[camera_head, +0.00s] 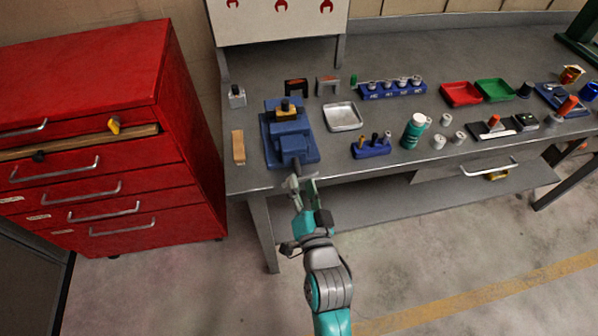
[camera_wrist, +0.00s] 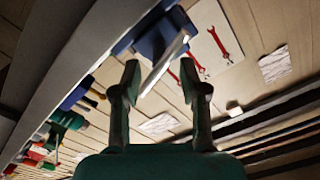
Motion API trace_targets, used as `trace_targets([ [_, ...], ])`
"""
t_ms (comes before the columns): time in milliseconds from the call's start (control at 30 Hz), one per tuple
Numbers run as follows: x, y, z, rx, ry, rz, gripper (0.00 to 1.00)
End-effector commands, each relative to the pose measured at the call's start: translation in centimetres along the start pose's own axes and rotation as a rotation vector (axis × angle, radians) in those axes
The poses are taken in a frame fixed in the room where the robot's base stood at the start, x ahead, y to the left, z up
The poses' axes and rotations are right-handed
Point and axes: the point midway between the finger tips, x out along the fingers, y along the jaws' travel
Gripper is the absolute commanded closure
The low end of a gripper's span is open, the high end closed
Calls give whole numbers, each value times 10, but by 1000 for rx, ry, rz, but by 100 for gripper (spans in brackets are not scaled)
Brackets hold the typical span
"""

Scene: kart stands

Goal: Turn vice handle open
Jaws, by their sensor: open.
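The blue vice (camera_head: 285,142) stands on the workbench near its left front edge, with a small dark and yellow piece (camera_head: 287,106) at its top. My gripper (camera_head: 302,185) is just in front of the bench edge, below the vice's front end. In the wrist view, my gripper (camera_wrist: 160,72) has its fingers apart. The pale metal bar of the vice handle (camera_wrist: 166,62) slants across the gap between the fingertips, with part of the blue vice (camera_wrist: 155,40) behind it. I cannot tell whether either finger touches the bar. In the head view the handle is mostly lost behind the fingers.
The grey workbench (camera_head: 400,165) carries a wooden block (camera_head: 238,147), a metal tray (camera_head: 343,117), a blue tool holder (camera_head: 371,149), a green bottle (camera_head: 413,130), and red (camera_head: 461,94) and green (camera_head: 494,90) bins. A red drawer cabinet (camera_head: 110,130) stands left. Floor at right is clear.

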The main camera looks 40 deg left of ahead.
Motion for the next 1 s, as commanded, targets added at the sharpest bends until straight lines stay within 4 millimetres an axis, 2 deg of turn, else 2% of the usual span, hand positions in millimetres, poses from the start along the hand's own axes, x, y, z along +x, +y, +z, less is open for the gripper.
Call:
trace_targets([
  [100, 18, 0, 0, -1, 0, 0, 57],
  [300, 36, 0, 0, 1, 1, 0, 57],
  [667, 41, 0, 0, 1, 0, 1, 57],
  [700, 41, 0, 0, 1, 0, 1, 59],
  [867, 41, 0, 0, 1, 0, 1, 99],
  [1000, 41, 0, 0, 1, 0, 1, 100],
])
